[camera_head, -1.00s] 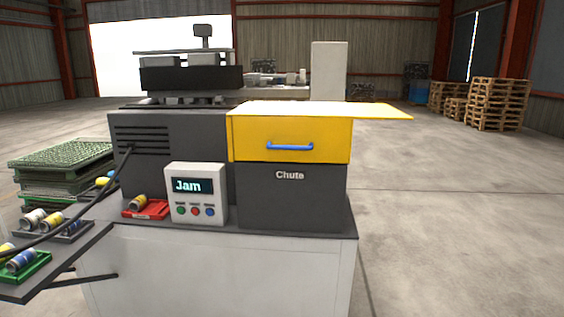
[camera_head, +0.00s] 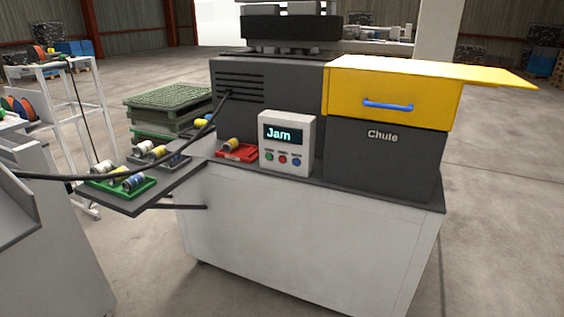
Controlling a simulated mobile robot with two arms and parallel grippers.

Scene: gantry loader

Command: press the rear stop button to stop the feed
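The gantry loader (camera_head: 240,125) stands ahead, a dark grey machine on a white cabinet. Its white control box (camera_head: 302,130) sits on the front ledge. The screen (camera_head: 283,133) reads "Jam". Below it are three small buttons: green (camera_head: 269,156), red (camera_head: 283,159) and blue (camera_head: 297,162); their labels are too small to read. The rear side of the machine is hidden, and no rear stop button shows. Neither of my grippers is in view.
A yellow cover (camera_head: 390,92) with a blue handle tops the chute box (camera_head: 385,158). A side shelf (camera_head: 130,202) with trays of cylinders juts out left. Green crates (camera_head: 170,97) stack behind it. A white rack (camera_head: 75,130) stands left. Open floor lies right.

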